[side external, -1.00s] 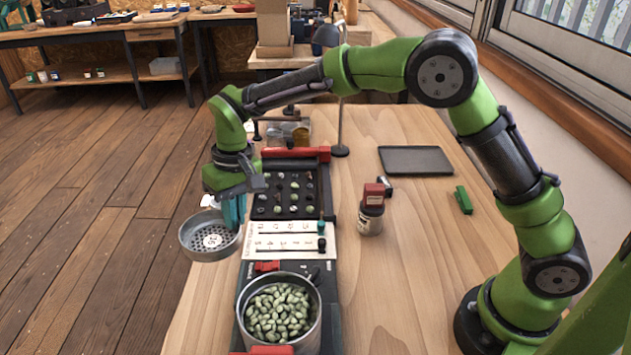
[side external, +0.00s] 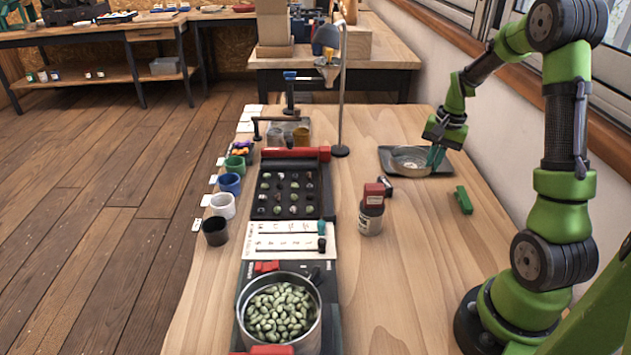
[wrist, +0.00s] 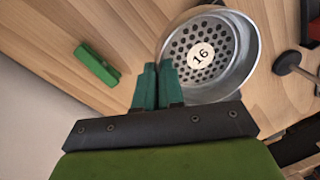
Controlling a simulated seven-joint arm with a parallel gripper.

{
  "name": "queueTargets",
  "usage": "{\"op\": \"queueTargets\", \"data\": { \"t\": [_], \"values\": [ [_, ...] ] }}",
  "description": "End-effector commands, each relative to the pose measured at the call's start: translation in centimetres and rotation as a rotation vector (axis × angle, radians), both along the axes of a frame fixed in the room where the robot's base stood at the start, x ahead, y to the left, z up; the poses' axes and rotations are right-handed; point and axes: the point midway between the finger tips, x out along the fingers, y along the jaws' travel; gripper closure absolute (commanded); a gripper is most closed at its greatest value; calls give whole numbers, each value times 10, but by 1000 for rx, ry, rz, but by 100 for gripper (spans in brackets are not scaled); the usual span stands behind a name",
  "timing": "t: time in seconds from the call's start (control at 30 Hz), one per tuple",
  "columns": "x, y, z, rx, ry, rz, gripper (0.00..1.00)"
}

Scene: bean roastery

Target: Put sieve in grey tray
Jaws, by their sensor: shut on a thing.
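The sieve (side external: 408,158) is a round metal pan with a perforated floor. In the wrist view the sieve (wrist: 226,75) shows a round label reading 16. My gripper (side external: 436,156) is shut on the sieve's rim at its right side; its teal fingers (wrist: 157,88) also show in the wrist view. The grey tray (side external: 440,170) is a flat dark rectangle at the back right of the table. The sieve is over the tray in the side view; whether it touches the tray's floor I cannot tell. The tray is hard to make out in the wrist view.
A green block (side external: 463,200) lies in front of the tray, and a red-capped jar (side external: 371,212) stands to its left. Several coloured cups line the left edge. A pot of green beans (side external: 279,312) stands in front.

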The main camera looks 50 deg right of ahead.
Motion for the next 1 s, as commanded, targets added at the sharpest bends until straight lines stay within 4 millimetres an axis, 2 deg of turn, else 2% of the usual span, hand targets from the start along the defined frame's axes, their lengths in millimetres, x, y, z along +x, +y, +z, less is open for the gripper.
{"op": "queueTargets", "data": {
  "t": [0.03,0.13,0.2,0.3,0.47,0.8,1.0],
  "values": [
    [-18,-9,-3,2,0,-57,100],
    [-42,-16,-10,2,2,-134,100],
    [-52,-15,-16,2,5,-166,100],
    [-54,-13,-23,-3,5,-181,100],
    [-35,-36,-26,-14,0,-190,100],
    [24,-98,-34,-13,-1,-189,100],
    [45,-122,-36,-13,-2,-188,100]
  ]
}}
